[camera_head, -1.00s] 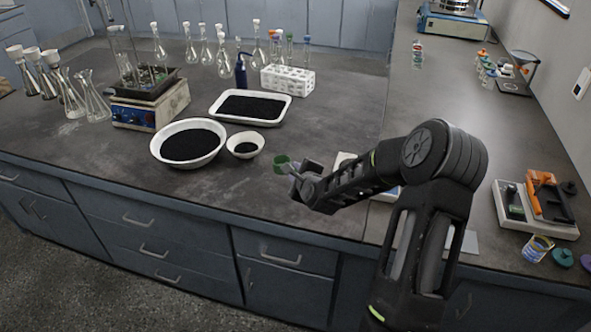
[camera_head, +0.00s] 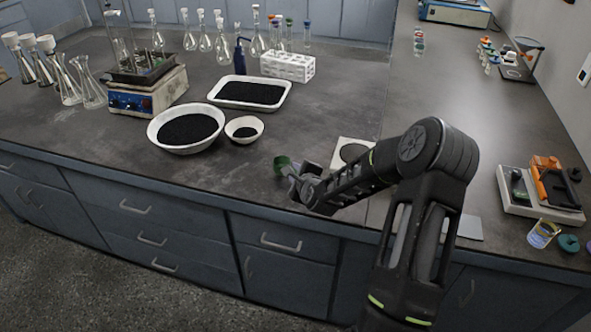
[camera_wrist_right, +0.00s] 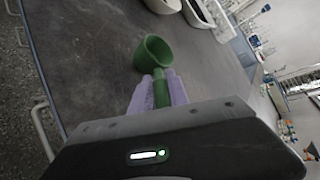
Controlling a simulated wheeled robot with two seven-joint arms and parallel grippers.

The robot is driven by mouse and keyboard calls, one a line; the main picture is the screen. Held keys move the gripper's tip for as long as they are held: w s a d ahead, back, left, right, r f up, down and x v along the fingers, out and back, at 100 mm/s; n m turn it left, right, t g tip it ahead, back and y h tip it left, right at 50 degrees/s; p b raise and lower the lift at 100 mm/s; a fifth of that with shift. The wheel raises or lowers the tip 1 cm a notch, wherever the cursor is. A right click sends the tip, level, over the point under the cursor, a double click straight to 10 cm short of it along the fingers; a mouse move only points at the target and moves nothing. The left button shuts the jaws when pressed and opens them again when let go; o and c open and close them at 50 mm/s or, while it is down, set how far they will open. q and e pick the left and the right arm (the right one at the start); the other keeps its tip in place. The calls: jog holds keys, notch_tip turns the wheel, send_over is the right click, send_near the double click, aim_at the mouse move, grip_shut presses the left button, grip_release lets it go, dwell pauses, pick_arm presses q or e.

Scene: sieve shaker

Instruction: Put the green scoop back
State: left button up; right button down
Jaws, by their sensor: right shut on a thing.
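The green scoop (camera_head: 281,164) is at the tip of my right gripper (camera_head: 293,174), over the dark bench near its front edge. In the right wrist view the scoop's cup (camera_wrist_right: 153,53) points away from the gripper, and its handle is clamped between the two pale purple fingers (camera_wrist_right: 160,92). The cup looks empty from what shows of its inside. The right gripper is shut on the handle. In the head view the arm and gripper hide most of the handle. My left gripper is not in view.
A white bowl of black grains (camera_head: 156,133), a smaller white bowl (camera_head: 259,122) and a white tray (camera_head: 287,99) stand behind the gripper to the left. A white device (camera_head: 345,147) is partly hidden behind my arm. The bench left of the scoop is clear.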

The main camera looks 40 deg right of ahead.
jog(key=shift+f+b, duration=0.6)
jog(key=shift+f, duration=0.05)
dwell(0.4)
jog(key=shift+s+f+b, duration=0.2)
jog(key=shift+f+b, duration=0.15)
jog(key=shift+f, duration=0.05)
jog(key=shift+s+a+f, duration=0.15)
jog(key=shift+f, duration=0.1)
jog(key=c, duration=1.4)
grip_release()
jog(key=shift+f, duration=0.1)
jog(key=shift+o, duration=1.1)
jog(key=shift+s, duration=0.2)
jog(key=shift+s+a+b, duration=0.1)
jog(key=shift+s+b, duration=0.15)
jog(key=shift+b, duration=0.05)
jog(key=s+r, duration=0.1)
jog(key=s+a+r, duration=0.1)
jog(key=s+r, duration=0.1)
jog(key=s+a+r, duration=0.1)
jog(key=s, duration=0.1)
jog(key=shift+s+a+r, duration=0.1)
jog(key=shift+r, duration=0.3)
